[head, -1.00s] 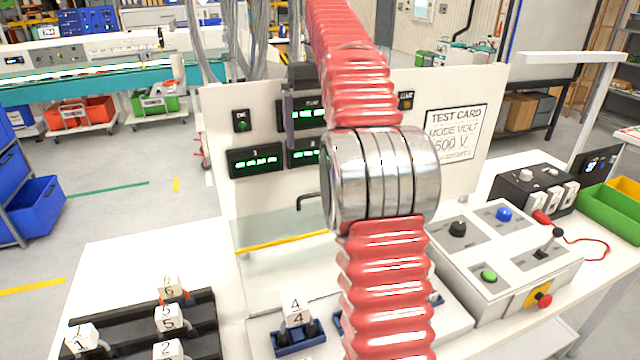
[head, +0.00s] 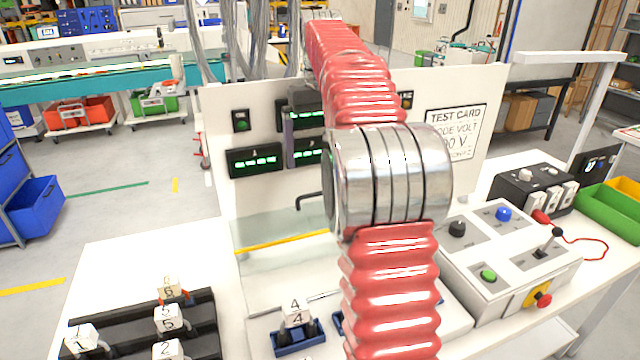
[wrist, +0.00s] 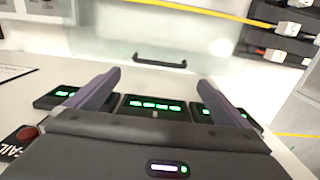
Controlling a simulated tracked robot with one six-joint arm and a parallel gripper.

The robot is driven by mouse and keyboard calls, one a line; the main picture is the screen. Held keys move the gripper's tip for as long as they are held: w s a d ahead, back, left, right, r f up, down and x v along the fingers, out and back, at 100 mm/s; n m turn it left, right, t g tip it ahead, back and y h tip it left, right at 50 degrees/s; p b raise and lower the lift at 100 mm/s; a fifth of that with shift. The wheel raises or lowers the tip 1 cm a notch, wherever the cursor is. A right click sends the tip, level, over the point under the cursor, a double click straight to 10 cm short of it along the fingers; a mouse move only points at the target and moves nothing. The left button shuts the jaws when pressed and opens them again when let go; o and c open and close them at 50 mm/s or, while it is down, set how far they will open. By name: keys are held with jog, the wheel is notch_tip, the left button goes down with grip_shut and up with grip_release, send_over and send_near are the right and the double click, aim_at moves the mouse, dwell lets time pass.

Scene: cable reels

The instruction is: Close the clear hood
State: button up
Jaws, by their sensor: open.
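The clear hood (head: 268,226) is a see-through pane in front of the white back panel. A yellow strip (head: 283,242) runs across it in the head view, and a black bar handle (head: 308,202) shows above the strip. My arm hides its right part. In the wrist view the handle (wrist: 160,61) lies just beyond the fingertips, with the yellow strip (wrist: 195,12) farther off. My gripper (wrist: 158,78) is open, its two purple fingers apart and empty, and not visibly touching the handle. In the head view my gripper (head: 303,150) is above the handle, partly hidden by my arm.
The back panel (head: 222,190) carries green-lit displays and a test card (head: 455,130). A control box (head: 510,250) stands right of my arm. Numbered blocks stand in a black rack (head: 205,325) at front left, and block 4 (head: 297,314) is on a blue holder.

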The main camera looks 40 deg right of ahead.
notch_tip(320, 180, down, 9)
dwell(0.5)
jog(key=shift+c, duration=0.4)
jog(key=shift+a, duration=0.1)
jog(key=c, duration=1.2)
